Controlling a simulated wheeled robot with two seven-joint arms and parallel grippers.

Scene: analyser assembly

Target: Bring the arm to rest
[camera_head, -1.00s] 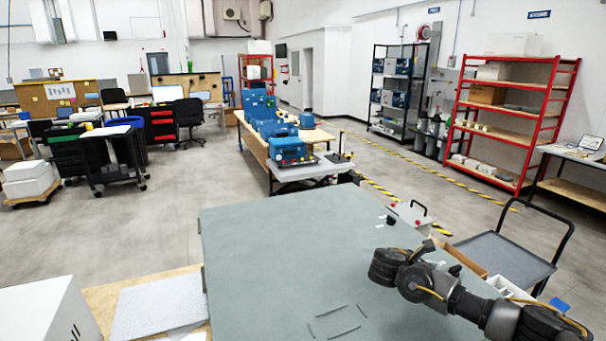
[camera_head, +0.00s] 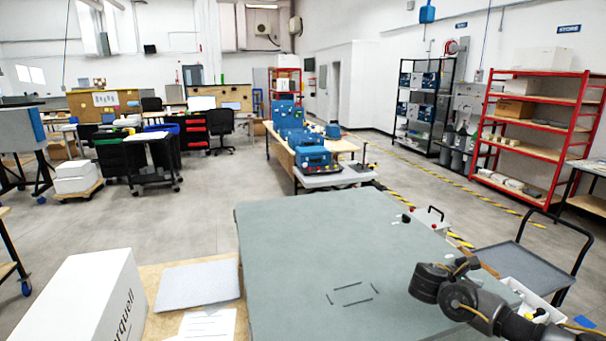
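My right arm comes in from the lower right over the grey-green table top (camera_head: 300,240). Its dark end, with the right gripper (camera_head: 427,283), is above the table's right part. The fingers cannot be made out, so I cannot tell if it is open or shut. I see nothing held in it. My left arm and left gripper are out of view.
Dark line marks (camera_head: 352,294) lie on the table top, and a small black piece (camera_head: 406,218) is near its far right corner. A white box (camera_head: 85,300) and a grey pad (camera_head: 198,282) are at left. A cart (camera_head: 515,268) stands at right.

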